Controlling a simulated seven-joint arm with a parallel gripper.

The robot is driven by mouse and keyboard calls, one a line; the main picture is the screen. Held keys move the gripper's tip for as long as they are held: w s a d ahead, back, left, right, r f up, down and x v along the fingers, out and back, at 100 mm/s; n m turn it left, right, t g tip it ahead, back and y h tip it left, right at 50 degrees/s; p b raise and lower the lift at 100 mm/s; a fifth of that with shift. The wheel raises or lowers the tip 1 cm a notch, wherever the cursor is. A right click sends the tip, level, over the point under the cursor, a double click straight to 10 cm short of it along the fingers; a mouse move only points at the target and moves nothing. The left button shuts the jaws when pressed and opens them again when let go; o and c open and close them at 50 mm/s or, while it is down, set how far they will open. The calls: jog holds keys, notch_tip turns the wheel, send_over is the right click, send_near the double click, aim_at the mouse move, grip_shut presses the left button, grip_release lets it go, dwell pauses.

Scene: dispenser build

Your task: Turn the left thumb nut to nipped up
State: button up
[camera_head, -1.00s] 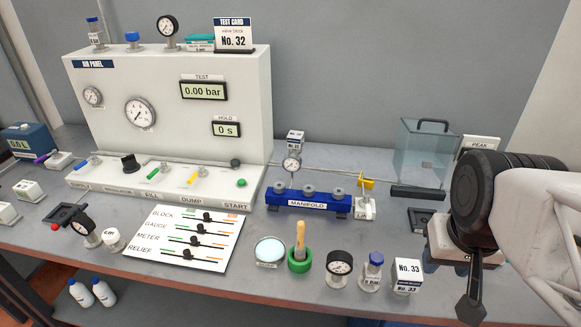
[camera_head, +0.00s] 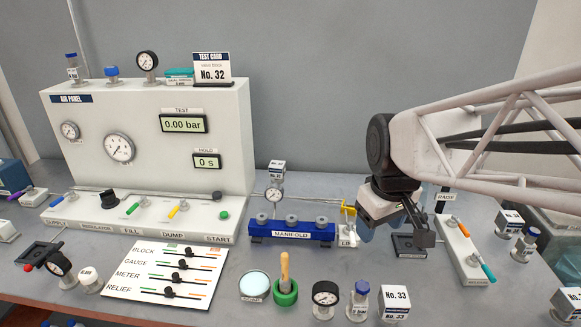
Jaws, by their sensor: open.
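The blue manifold (camera_head: 291,238) stands on the bench in the middle, with a row of grey round nut-like pieces on top. The leftmost grey piece (camera_head: 262,218) is in plain view; at this size I cannot tell whether it is a thumb nut or how tight it sits. A small gauge (camera_head: 274,195) rises behind the row. My gripper (camera_head: 424,238) is to the right of the manifold, apart from it, pointing down and open, with nothing seen between its fingers. It hangs over a black plate (camera_head: 404,247) and partly hides it.
A yellow-handled valve (camera_head: 349,211) stands between the manifold and my gripper. A white block with orange and teal handles (camera_head: 464,252) is at right. A green-based pot (camera_head: 286,294) and a loose gauge (camera_head: 325,297) stand in front.

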jog(key=w+a+f+n+g, duration=0.1)
jog(key=w+a+f+n, duration=0.1)
jog(key=w+a+n, duration=0.75)
jog(key=n+g, duration=0.1)
jog(key=n, duration=0.3)
send_over(262, 216)
notch_tip(262, 216, down, 8)
jog(key=shift+w+r, duration=0.1)
jog(key=shift+r, duration=0.15)
jog(key=shift+f, duration=3.9)
jog(key=c, duration=0.9)
